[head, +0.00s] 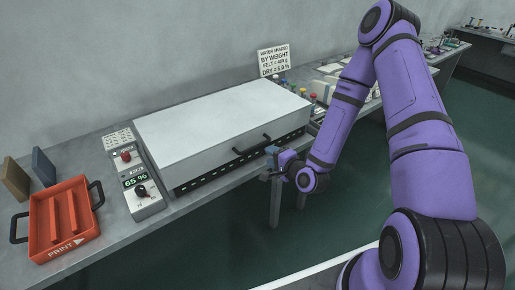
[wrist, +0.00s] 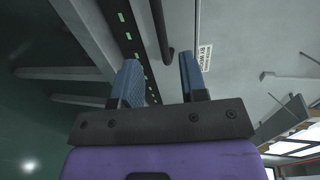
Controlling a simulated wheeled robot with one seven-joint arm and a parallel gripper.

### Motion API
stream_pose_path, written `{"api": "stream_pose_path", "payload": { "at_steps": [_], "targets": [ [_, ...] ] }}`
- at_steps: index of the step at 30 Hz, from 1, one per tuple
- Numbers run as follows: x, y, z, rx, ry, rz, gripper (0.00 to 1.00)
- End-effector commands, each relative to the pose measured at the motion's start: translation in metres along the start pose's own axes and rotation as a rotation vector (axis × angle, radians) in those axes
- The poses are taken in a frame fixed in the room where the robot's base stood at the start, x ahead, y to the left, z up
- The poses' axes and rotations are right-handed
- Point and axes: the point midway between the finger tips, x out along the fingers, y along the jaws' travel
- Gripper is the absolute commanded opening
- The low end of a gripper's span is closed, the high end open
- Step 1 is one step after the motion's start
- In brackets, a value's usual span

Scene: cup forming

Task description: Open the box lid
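The box (head: 215,115) is a wide, low case with a white lid that is shut, on the grey bench. A black bar handle (head: 252,144) is on its front edge. My gripper (head: 271,163) is at the right end of the box front, close to the handle. In the wrist view its two blue fingers (wrist: 158,62) are apart with nothing held between them. The dark handle (wrist: 160,28) shows beyond the fingertips, in line with the gap. I cannot tell whether the fingers touch it.
A control box (head: 138,185) reading 65 % stands left of the box. A red tray (head: 48,235) marked PRINT sits at the far left of the bench (head: 115,240). A sign (head: 273,60) stands behind. Small coloured items are on the bench to the right.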

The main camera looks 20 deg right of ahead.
Motion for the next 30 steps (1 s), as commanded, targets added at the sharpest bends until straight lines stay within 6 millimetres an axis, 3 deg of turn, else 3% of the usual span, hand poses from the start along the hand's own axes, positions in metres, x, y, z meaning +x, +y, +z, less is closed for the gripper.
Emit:
{"api": "stream_pose_path", "payload": {
  "at_steps": [9,15,21,29,30],
  "targets": [
    [0.056,-0.001,0.001,-0.003,-0.001,-0.001,0.4],
    [0.082,-0.001,0.0,-0.003,0.0,0.0,0.4],
    [0.094,0.0,0.0,-0.002,0.0,0.001,0.4],
    [0.095,0.0,0.0,-0.002,0.0,0.001,0.4],
    [0.095,0.0,0.0,-0.002,0.0,0.001,0.35]
  ]
}}
